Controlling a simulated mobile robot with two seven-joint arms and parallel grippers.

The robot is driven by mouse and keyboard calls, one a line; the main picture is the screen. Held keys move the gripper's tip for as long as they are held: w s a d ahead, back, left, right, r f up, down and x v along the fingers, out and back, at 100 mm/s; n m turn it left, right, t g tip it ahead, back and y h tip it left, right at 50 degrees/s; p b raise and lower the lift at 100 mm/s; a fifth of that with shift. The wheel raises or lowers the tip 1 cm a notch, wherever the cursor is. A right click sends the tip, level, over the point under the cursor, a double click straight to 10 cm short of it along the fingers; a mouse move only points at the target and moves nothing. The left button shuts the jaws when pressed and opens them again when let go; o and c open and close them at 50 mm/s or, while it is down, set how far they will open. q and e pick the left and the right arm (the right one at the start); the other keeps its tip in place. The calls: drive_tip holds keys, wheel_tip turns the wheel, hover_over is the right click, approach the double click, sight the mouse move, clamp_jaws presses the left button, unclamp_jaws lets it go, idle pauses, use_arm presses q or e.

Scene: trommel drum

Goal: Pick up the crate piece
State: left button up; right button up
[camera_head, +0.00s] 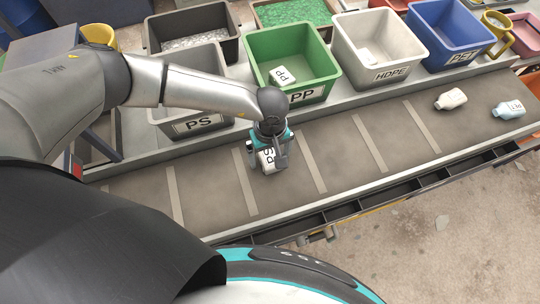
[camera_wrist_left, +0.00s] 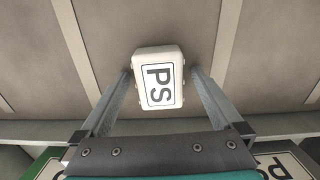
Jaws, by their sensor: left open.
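A white block-like piece marked PS (camera_head: 267,161) lies on the conveyor belt; it is the likely crate piece. It also shows in the left wrist view (camera_wrist_left: 158,78), label facing up. My left gripper (camera_head: 270,151) is directly over it and hides part of it in the head view. In the left wrist view the fingers are open, one on each side of the piece, with small gaps that are hard to judge. My right gripper is not in view.
The belt (camera_head: 340,160) has pale cross strips. Behind it stand a grey PS bin (camera_head: 198,122), a green PP bin (camera_head: 262,42) holding a PP piece, a white HDPE bin (camera_head: 345,40) and a blue PET bin (camera_head: 437,50).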

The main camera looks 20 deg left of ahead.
use_arm(q)
drive_tip(key=c, duration=1.4)
drive_tip(key=shift+r, duration=0.1)
